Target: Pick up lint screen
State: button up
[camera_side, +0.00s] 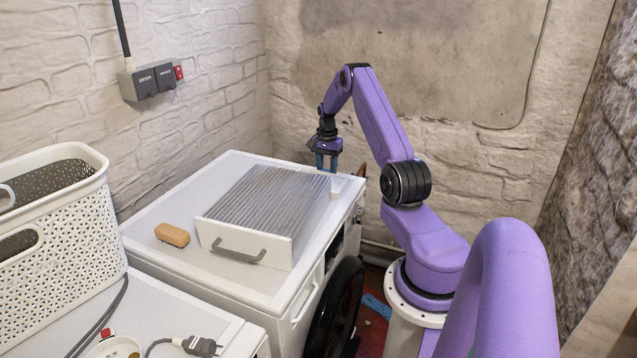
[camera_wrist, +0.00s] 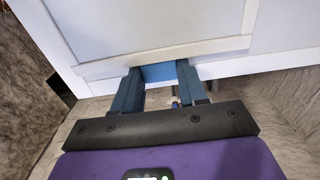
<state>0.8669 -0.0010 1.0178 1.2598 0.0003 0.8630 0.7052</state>
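A grey ribbed panel with a white front and a grey handle (camera_side: 268,205) lies on top of the white machine. It looks like the lint screen, but I cannot be sure. My gripper (camera_side: 327,166) points down at the machine's far right corner, beyond the panel's far end. Its two blue fingers are apart. In the wrist view, my gripper (camera_wrist: 157,78) has its fingers at a raised white edge (camera_wrist: 160,57).
A tan block (camera_side: 172,235) lies left of the panel on the white machine (camera_side: 240,277). A white perforated basket (camera_side: 62,245) stands at the left. A plug (camera_side: 200,345) and cords lie in front. A brick wall rises behind. The machine's top is mostly clear around the panel.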

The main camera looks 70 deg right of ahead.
jog(key=c, duration=0.4)
